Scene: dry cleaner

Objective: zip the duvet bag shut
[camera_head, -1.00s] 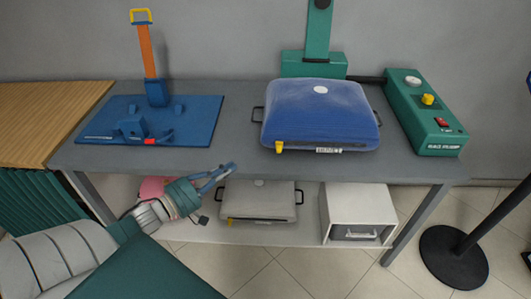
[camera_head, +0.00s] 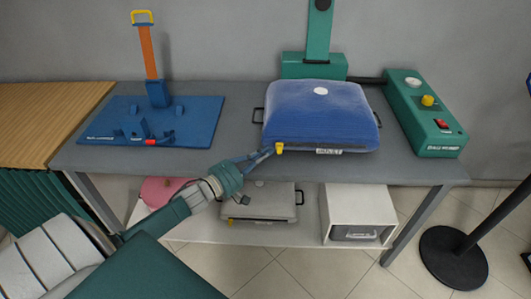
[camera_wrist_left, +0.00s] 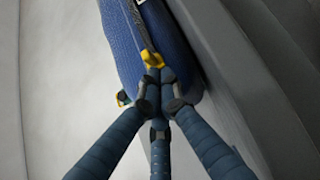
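The duvet bag (camera_head: 322,118) is a plump blue bag lying on the grey table, with dark side handles and a white round valve on top. Its yellow zip pull (camera_head: 279,148) sits at the front left corner. The pull also shows in the left wrist view (camera_wrist_left: 152,58), at the end of a dark zip line along the blue bag (camera_wrist_left: 128,45). My left gripper (camera_head: 268,153) is at the pull; in the wrist view its fingertips (camera_wrist_left: 157,78) come together on the pull's lower end and hide part of it. My right gripper is not in view.
A green bag pump (camera_head: 425,115) stands right of the bag, with a green post (camera_head: 318,45) behind. A blue board with an orange lever (camera_head: 150,65) is at left. The lower shelf holds a grey bag (camera_head: 262,203), a pink item (camera_head: 160,190) and a white box (camera_head: 358,210).

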